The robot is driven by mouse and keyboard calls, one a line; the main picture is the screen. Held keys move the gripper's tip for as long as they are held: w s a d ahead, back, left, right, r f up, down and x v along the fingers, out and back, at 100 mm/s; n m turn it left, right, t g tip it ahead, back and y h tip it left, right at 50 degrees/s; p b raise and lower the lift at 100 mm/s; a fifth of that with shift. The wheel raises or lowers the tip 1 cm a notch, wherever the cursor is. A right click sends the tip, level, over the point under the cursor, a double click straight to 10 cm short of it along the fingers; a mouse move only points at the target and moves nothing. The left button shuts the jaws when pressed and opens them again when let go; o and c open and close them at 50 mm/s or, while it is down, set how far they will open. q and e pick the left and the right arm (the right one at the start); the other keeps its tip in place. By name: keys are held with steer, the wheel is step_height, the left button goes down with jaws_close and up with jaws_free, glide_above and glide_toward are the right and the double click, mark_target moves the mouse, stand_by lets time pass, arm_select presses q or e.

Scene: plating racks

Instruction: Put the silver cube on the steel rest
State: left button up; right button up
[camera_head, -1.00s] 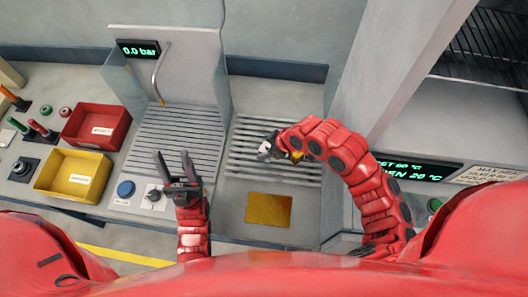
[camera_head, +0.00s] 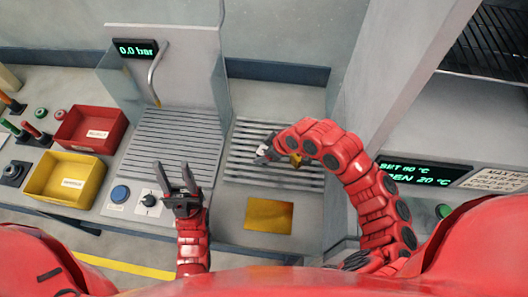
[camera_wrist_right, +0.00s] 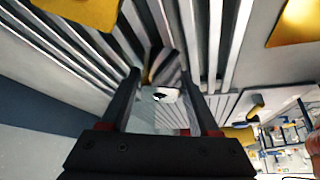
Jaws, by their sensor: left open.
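The silver cube (camera_wrist_right: 162,94) shows in the right wrist view as a small shiny block between my right gripper's fingers (camera_wrist_right: 165,80). The fingers look closed on its sides. In the head view my right gripper (camera_head: 264,155) is over the left part of the right-hand slatted steel rack (camera_head: 243,139), with a pale bit of the cube showing. I cannot tell whether the cube touches the slats. Which surface is the steel rest is not labelled; another slatted steel bed (camera_head: 175,140) lies to the left. My left gripper (camera_head: 176,178) is open and empty, in front of that left bed.
A gold plate (camera_head: 268,215) lies in front of the right rack. A yellow piece (camera_head: 296,160) shows partly behind my right arm. Red (camera_head: 91,130) and yellow (camera_head: 66,180) bins stand left. A blue button (camera_head: 120,193) and a knob (camera_head: 149,200) are near my left gripper.

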steer(key=shift+o, duration=1)
steer(key=shift+r, duration=0.25)
steer(key=shift+d+r, duration=0.15)
steer(key=b+v, duration=0.2)
steer(key=v, duration=0.9)
steer(key=shift+r, duration=0.25)
steer(key=shift+s+f, duration=0.1)
steer(key=shift+s, duration=0.15)
